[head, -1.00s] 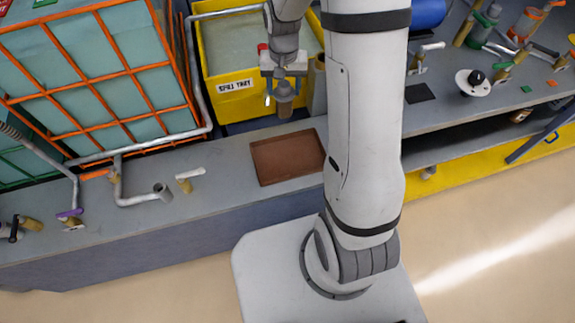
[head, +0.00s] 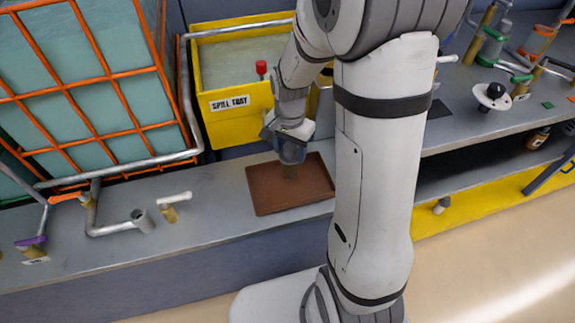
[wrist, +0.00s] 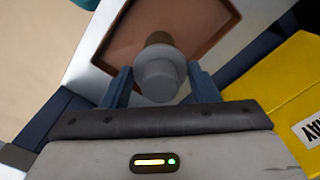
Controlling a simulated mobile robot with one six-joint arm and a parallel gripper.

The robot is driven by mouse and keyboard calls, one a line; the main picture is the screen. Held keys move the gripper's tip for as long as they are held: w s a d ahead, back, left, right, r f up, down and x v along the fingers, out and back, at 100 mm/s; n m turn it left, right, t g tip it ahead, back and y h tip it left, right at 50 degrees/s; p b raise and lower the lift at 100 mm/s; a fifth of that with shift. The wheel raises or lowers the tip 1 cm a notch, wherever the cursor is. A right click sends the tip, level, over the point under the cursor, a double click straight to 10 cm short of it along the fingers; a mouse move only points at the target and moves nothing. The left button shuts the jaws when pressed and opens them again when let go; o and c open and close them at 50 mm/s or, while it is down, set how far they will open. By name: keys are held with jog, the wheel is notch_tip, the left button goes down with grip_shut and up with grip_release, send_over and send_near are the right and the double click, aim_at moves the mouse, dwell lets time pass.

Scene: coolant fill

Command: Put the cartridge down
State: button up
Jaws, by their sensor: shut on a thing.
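My gripper (head: 289,152) points down over the brown tray (head: 262,198) on the grey bench. It is shut on the cartridge, whose tan lower end (head: 290,173) shows below the fingers against the tray's back part. In the wrist view the cartridge's grey round cap (wrist: 158,78) sits between the two blue-grey fingers, with the tan body beyond it and the tray (wrist: 205,20) behind. I cannot tell whether the cartridge's bottom touches the tray. The fingers and wrist hide part of the cartridge in the head view.
A yellow spill tray bin (head: 228,127) stands just behind the brown tray. An orange-barred tank (head: 90,85) and a grey bent pipe (head: 120,229) are to the left. A white-handled valve (head: 170,208) stands left of the tray. The tray's front and left parts are bare.

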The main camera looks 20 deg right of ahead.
aim_at(290, 160)
jog(key=shift+f+b, duration=0.35)
jog(key=shift+f, duration=1.8)
jog(key=shift+f, duration=0.25)
jog(key=o, duration=0.8)
jog(key=shift+r, duration=0.1)
